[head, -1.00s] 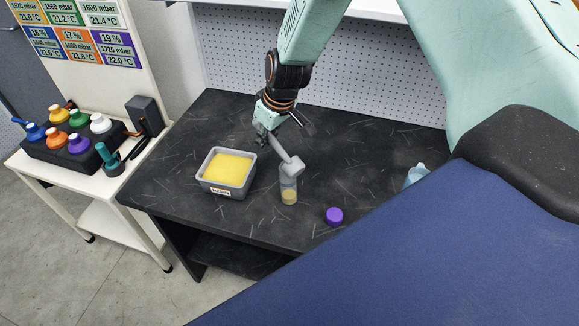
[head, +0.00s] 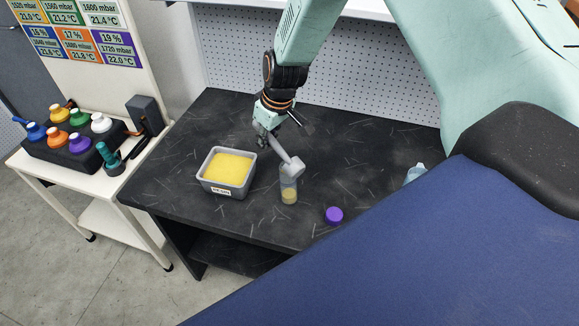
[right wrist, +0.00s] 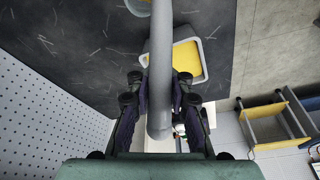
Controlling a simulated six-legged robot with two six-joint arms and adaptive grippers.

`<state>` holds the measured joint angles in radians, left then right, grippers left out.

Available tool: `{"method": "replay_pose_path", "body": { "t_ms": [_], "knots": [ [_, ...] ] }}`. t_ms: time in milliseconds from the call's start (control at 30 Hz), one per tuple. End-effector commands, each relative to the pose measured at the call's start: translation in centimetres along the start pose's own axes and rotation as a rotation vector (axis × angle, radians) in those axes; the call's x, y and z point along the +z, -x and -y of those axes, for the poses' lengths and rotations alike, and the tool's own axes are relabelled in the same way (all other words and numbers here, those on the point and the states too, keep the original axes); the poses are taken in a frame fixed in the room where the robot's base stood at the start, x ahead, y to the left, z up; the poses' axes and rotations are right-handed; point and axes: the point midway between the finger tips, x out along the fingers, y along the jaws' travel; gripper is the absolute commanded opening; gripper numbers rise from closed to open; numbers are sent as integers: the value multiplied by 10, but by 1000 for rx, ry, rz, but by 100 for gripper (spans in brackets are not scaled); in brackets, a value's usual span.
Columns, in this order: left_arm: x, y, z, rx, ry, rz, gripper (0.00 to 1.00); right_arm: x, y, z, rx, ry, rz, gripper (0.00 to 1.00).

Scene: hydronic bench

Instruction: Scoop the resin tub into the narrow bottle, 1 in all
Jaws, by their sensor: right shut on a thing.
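The resin tub (head: 227,189) is a grey square bin of yellow resin with a small label, on the dark bench; it also shows in the right wrist view (right wrist: 205,73). The narrow bottle (head: 289,184) stands upright and uncapped to its right, clear with yellow resin in its lower part. My right gripper (head: 265,137) is shut on the handle of a grey scoop (head: 291,167), above and behind the tub and bottle. The scoop's head is tilted right at the bottle's mouth and hides it; I cannot tell whether they touch. My left gripper is not in view.
A purple cap (head: 334,215) lies on the bench right of the bottle. A light blue object (head: 415,173) is partly hidden at the right edge. A white side table (head: 85,180) at left holds several coloured bottles in a black rack. The bench (head: 170,155) left of the tub is clear.

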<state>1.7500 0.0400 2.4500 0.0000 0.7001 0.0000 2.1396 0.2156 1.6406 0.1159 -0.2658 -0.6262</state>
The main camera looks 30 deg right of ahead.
Motion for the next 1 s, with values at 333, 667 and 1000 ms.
{"method": "replay_pose_path", "body": {
  "t_ms": [333,667,1000],
  "knots": [
    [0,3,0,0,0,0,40,-2,-3,0,-6,0,22,0],
    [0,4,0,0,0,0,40,1,-3,-2,-9,-2,28,0],
    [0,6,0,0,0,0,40,1,-6,-2,-12,-2,44,0]
  ]
}}
